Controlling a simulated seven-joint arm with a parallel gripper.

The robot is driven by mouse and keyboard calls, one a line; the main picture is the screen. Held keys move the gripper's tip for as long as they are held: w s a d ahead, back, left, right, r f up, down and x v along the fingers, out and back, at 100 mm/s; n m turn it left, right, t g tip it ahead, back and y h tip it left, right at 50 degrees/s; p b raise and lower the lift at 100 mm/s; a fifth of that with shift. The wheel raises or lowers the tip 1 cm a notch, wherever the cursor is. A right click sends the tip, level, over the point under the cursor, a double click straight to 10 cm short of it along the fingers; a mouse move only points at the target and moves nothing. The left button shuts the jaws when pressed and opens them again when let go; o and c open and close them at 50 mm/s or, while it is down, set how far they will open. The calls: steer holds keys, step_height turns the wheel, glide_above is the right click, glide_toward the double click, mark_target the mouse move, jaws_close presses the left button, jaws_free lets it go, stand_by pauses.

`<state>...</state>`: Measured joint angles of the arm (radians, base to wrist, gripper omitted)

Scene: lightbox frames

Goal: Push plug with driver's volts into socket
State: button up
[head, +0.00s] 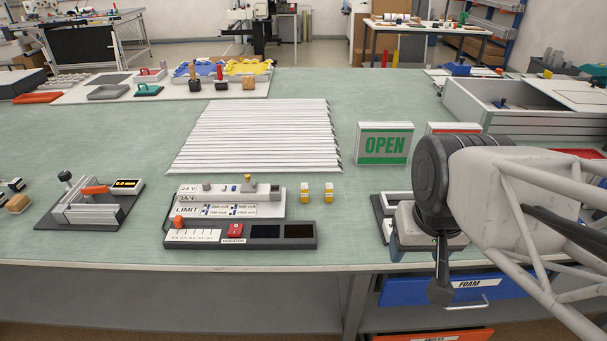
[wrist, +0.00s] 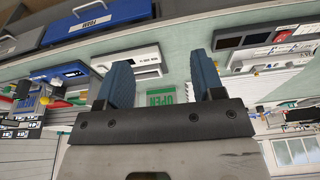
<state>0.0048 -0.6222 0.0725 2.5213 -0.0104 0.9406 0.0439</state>
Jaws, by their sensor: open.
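In the head view, a supply panel (head: 240,211) on the bench carries rows marked 24 V and a second voltage I cannot read surely, plus a LIMIT block. A white-topped device (head: 403,216), perhaps the driver, is partly hidden behind my arm. My gripper (head: 440,290) hangs at the bench's front edge, its fingers open and empty in the wrist view (wrist: 162,72).
A red ISOLATOR switch (head: 235,230) and dark displays (head: 283,231) lie in front of the panel. A green OPEN sign (head: 385,145) stands behind. A clamp fixture (head: 90,203) is at left, white slats (head: 262,136) behind. Blue FOAM drawer (head: 455,288) is below the edge.

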steer(key=w+a+m, duration=0.2)
steer(key=w+m, duration=0.2)
steer(key=w, duration=0.7)
steer(key=m+g, duration=0.3)
steer(key=m, duration=1)
glide_above(305, 186)
steer(key=f, duration=1.6)
steer(key=shift+s+d, duration=0.15)
steer(key=shift+d, duration=0.05)
steer(key=shift+w+a+f, duration=0.15)
steer(key=shift+w+f, duration=0.05)
steer(key=shift+f, duration=0.1)
steer(key=shift+f, duration=1.25)
steer(key=shift+f, duration=0.1)
